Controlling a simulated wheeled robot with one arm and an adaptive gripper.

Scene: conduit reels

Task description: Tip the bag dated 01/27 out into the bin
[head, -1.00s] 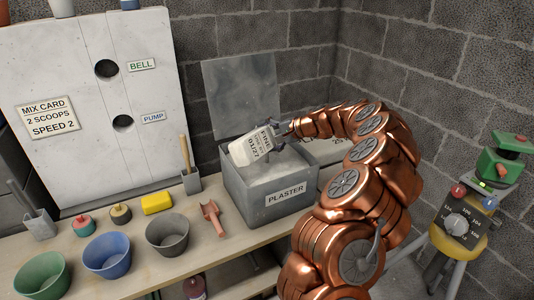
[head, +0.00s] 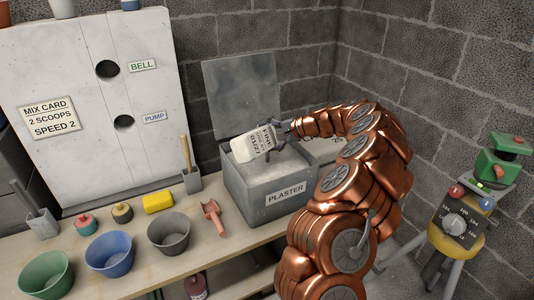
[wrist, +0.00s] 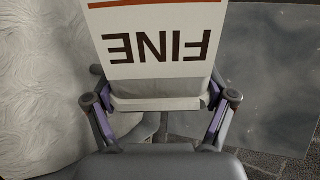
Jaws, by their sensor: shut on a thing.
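The bag dated 01/27 (head: 256,142) is white with a label reading FINE, and it is tilted over the open bin marked PLASTER (head: 234,196). My gripper (head: 284,130) is shut on one end of the bag. In the wrist view the two fingers of my gripper (wrist: 160,103) stand at either side of the bag (wrist: 150,73), whose word FINE appears upside down. Pale powder lies in the bin below the bag. No stream of powder from the bag can be made out.
The bin's grey lid (head: 240,95) stands open behind it. A stand with a dial (head: 455,223) is at right.

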